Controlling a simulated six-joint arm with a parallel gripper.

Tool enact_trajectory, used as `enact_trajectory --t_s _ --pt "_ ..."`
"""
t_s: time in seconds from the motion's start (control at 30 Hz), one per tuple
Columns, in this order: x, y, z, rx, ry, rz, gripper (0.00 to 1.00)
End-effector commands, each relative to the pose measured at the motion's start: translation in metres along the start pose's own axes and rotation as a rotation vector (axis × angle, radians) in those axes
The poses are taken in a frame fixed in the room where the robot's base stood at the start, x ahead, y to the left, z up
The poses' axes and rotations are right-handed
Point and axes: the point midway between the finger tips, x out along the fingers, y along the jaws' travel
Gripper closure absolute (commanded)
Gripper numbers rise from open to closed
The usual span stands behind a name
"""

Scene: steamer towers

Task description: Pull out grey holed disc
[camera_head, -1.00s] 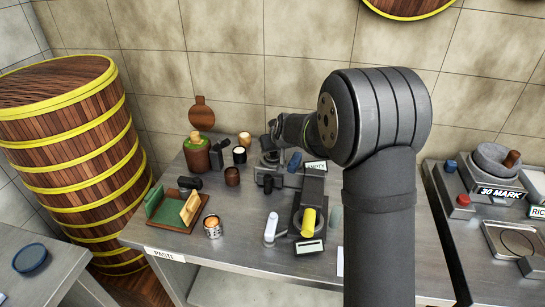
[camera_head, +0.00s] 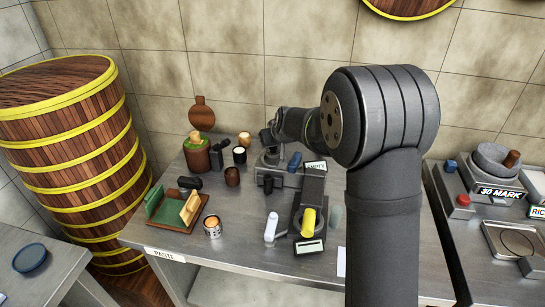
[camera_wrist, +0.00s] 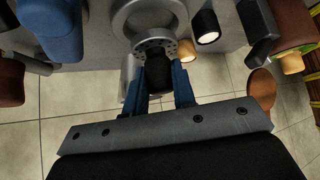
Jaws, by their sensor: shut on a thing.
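The grey holed disc (camera_wrist: 152,47) shows in the wrist view as a small round plate with a ring of dark holes. A dark stub (camera_wrist: 158,72) sits against it between the two blue fingers of my gripper (camera_wrist: 160,84). My gripper is shut on this piece. Behind the disc is the grey ring-shaped body of a machine (camera_wrist: 122,22); I cannot tell whether they touch. In the head view my gripper (camera_head: 268,136) is just above the grey machine (camera_head: 270,160) at the back of the table. The disc is too small to make out there.
Around the machine stand a black cup (camera_head: 239,155), a brown cup (camera_head: 232,176), a blue cylinder (camera_head: 295,161) and a red-brown jar (camera_head: 196,153). A green and wooden tray (camera_head: 172,226) lies front left. A yellow cylinder (camera_head: 308,222) stands front right. The tiled wall is close behind.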

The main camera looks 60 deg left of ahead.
Motion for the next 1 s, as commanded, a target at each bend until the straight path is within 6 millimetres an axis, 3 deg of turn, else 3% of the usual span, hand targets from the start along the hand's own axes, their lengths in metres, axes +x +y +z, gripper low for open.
enact_trajectory --t_s 0.5,1.0 --pt "-0.024 0.0 -0.021 0.0 0.002 0.001 1.0" --pt "-0.025 0.0 -0.022 0.0 0.001 0.001 1.0"
